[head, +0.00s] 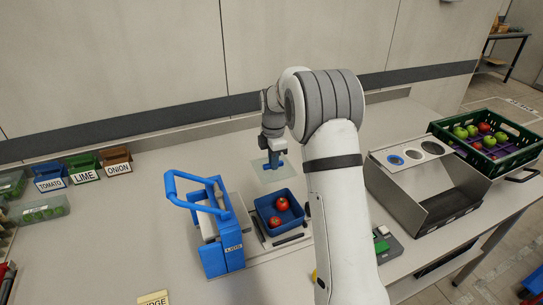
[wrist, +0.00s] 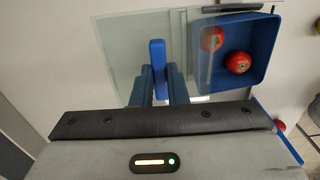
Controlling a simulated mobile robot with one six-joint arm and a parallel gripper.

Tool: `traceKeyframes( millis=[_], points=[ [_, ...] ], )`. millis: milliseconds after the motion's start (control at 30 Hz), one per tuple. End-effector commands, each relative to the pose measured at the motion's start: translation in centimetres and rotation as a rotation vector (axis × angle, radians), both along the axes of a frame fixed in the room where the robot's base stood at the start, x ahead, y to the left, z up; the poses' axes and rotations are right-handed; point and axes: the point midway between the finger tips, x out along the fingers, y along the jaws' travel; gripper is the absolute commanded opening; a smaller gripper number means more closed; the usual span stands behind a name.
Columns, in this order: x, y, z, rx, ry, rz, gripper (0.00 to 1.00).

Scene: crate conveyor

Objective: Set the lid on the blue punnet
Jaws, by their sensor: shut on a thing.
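The lid is a clear flat plate (wrist: 118,45) with an upright blue handle (wrist: 157,62). My gripper (wrist: 160,80) is shut on the handle, with one finger on each side. In the head view my gripper (head: 273,158) holds the lid (head: 262,172) in the air, behind and slightly left of the blue punnet. The blue punnet (head: 263,208) is open and holds red tomatoes (head: 282,204). In the wrist view the punnet (wrist: 262,75) is at the upper right, and the lid's right edge overlaps its left side in the picture.
The punnet stands on a scale-like tray (head: 262,238) beside a blue-handled device (head: 222,232). A metal chute (head: 415,195) and a green crate of fruit (head: 470,165) are at right. Labelled bins (head: 85,172) and clear punnets (head: 40,211) are at left. The rear counter is clear.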

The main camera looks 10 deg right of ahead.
Motion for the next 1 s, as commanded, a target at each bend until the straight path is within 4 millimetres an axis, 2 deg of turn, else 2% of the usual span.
traceKeyframes(
  millis=[33,200,300,433,533,733,1000],
  points=[
    [-1.5,0.1,0.7,0.000,-0.001,0.009,0.00],
    [-6.1,0.2,1.6,0.000,0.000,0.043,0.00],
    [-8.3,0.2,1.9,0.000,0.000,0.058,0.00],
    [-10.3,0.3,2.0,0.000,-0.001,0.073,0.00],
    [-11.1,0.3,2.0,0.000,0.001,0.078,0.00],
    [-11.2,0.4,1.2,0.000,0.000,0.079,0.00],
    [-11.3,0.4,-1.4,0.000,0.001,0.079,0.00]
  ],
)
